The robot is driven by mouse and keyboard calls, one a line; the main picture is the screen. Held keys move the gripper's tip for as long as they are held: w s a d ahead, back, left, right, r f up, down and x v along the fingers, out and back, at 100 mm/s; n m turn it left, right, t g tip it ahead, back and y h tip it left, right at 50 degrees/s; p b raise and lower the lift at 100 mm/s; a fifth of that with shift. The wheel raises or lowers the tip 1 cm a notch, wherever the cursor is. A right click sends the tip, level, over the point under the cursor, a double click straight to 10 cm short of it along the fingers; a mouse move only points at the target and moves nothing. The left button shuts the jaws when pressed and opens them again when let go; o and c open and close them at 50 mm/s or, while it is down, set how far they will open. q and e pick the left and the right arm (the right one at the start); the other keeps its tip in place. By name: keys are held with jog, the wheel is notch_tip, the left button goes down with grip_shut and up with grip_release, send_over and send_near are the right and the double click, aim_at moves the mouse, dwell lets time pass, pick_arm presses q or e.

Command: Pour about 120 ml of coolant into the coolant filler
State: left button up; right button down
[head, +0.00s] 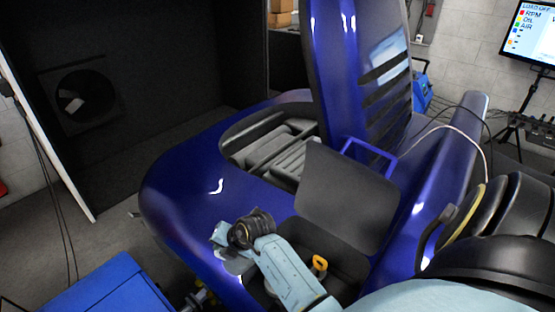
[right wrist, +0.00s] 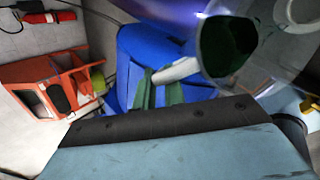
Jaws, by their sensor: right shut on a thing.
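My right gripper (right wrist: 160,88) shows in the right wrist view with its green fingers shut on the pale handle of a coolant jug (right wrist: 222,75). The jug is whitish and dark green inside; the top of the picture cuts it off. I cannot tell its tilt or how much it holds. In the head view my right arm reaches over the front of the blue vehicle (head: 180,190), with its wrist beside an open dark compartment (head: 345,258). The jug is not clear there. I cannot make out the coolant filler for certain. My left gripper is not in view.
A grey lid (head: 345,200) stands raised behind the compartment. The tall blue cover (head: 345,70) is open. A blue box (head: 110,288) stands at lower left. A red-orange case (right wrist: 45,80) lies on the floor.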

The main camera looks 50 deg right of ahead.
jog(key=s+d+f+y+b, duration=0.1)
jog(key=b, duration=0.4)
jog(key=shift+d+f+t+b, duration=0.1)
jog(key=shift+d+t+b, duration=0.05)
jog(key=shift+t+b, duration=0.25)
jog(key=shift+s+d+r+m+t+y, duration=0.2)
jog(key=shift+d+r+m+t+y, duration=0.05)
jog(key=shift+r+m+t+y, duration=0.1)
jog(key=shift+r+p, duration=0.4)
jog(key=shift+p, duration=0.05)
jog(key=shift+s+d+f+t+y, duration=0.1)
jog(key=shift+d+t+y, duration=0.05)
jog(key=shift+t+y, duration=0.1)
jog(key=shift+s+d+m+t+y+b, duration=0.35)
jog(key=shift+s+d+t+y+b, duration=0.1)
jog(key=shift+d+t+y+b, duration=0.3)
jog(key=shift+s+f+t+y+b, duration=0.1)
jog(key=shift+t+y+b, duration=0.15)
jog(key=shift+y+b, duration=0.1)
jog(key=shift+s+d+f+m+t+y+b, duration=0.15)
jog(key=shift+s+d+m+t+y+b, duration=0.2)
jog(key=shift+d+b, duration=0.25)
jog(key=shift+f+t+b, duration=0.1)
jog(key=shift+t+b, duration=0.15)
jog(key=shift+b, duration=0.15)
jog(key=shift+s+d+f+t+y+b, duration=0.15)
jog(key=shift+s+d+t+y+b, duration=0.1)
jog(key=shift+t+b, duration=0.2)
dwell(0.4)
